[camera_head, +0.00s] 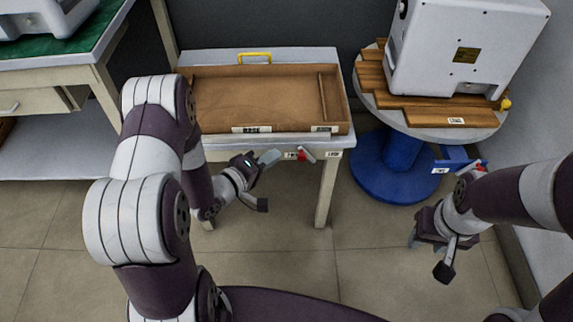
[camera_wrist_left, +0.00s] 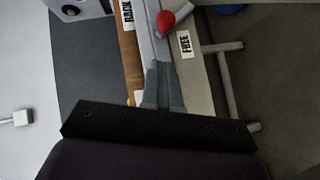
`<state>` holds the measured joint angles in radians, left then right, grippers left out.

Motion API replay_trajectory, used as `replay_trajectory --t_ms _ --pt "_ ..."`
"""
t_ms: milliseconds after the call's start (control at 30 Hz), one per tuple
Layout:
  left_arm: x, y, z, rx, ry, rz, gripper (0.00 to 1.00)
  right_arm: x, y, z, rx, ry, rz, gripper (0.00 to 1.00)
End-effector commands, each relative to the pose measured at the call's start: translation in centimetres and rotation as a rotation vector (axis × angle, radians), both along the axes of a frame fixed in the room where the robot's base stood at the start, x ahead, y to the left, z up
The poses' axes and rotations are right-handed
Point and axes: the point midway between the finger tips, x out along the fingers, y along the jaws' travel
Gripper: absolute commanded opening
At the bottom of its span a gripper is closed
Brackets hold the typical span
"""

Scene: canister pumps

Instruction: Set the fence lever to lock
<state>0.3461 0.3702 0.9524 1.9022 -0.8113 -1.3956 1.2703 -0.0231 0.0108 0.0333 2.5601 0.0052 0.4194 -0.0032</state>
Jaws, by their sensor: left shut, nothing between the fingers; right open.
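The fence lever (camera_head: 306,154) is a small red-tipped lever on the front edge of the table with the brown tray. A white label sits on each side of it in the head view; its red knob (camera_wrist_left: 166,20) shows near the top of the left wrist view. The label reading FREE (camera_wrist_left: 185,43) is beside the knob, on the gripper's side. The far label (camera_head: 333,155) is too small to read surely. My left gripper (camera_head: 270,157) is shut and empty, just left of the lever, apparently apart from it. My right gripper (camera_head: 428,240) is open and empty over the floor at right.
The shallow brown tray (camera_head: 260,68) lies on the table behind the lever. A round table (camera_head: 430,125) with a blue pedestal holds wooden boards and a white machine (camera_head: 460,45). A blue bracket (camera_head: 455,160) juts from it near my right arm. Floor between the tables is clear.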

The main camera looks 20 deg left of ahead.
Motion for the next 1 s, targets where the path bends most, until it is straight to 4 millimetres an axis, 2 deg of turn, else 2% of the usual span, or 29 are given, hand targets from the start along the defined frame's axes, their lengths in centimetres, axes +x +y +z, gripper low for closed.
replay_trajectory --t_ms 100,300,733,1000 --pt "0.8 -1.9 -1.0 0.000 -0.001 -0.006 0.00 0.0 0.0 -1.4 0.000 0.000 0.000 0.43" --pt "1.3 -3.6 -1.4 -0.001 -0.001 -0.001 0.00 0.0 0.0 -2.0 0.000 0.000 0.000 0.43" --pt "1.3 -3.8 -1.3 0.001 0.000 0.001 0.00 0.0 0.0 -1.9 0.000 0.000 0.000 0.43" --pt "1.4 -4.1 -0.8 0.048 0.014 0.000 0.00 0.0 0.0 -0.6 0.000 0.000 0.000 0.43"
